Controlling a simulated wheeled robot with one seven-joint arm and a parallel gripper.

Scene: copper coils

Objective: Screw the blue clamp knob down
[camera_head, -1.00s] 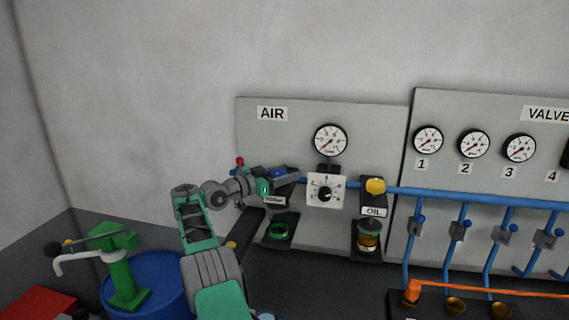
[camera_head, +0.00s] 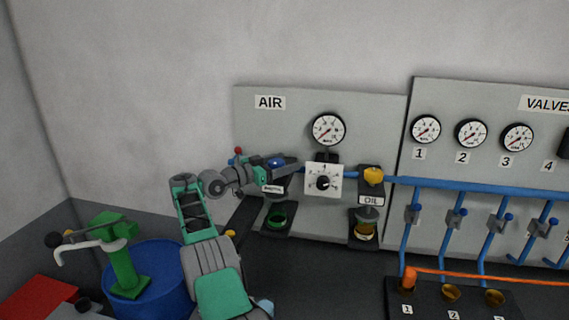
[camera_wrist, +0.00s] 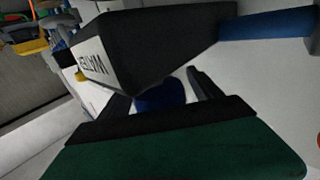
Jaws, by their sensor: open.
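The blue clamp knob (camera_head: 276,162) shows at the top of a dark unit on the left of the AIR panel, partly hidden by my gripper. In the wrist view the blue knob (camera_wrist: 160,96) lies between my two dark fingers, partly covered by a dark block with a WATER label (camera_wrist: 92,64). My gripper (camera_wrist: 162,98) is open, with a finger on either side of the knob. Whether the fingers touch it cannot be told. In the head view my gripper (camera_head: 280,170) is at the unit, left of the white dial box.
A blue pipe (camera_head: 440,184) runs right from the unit. A white dial box (camera_head: 323,180) and a yellow-topped OIL unit (camera_head: 373,176) stand close to the right. A green bowl (camera_head: 277,220) is below. A blue drum with a green hand pump (camera_head: 122,265) stands lower left.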

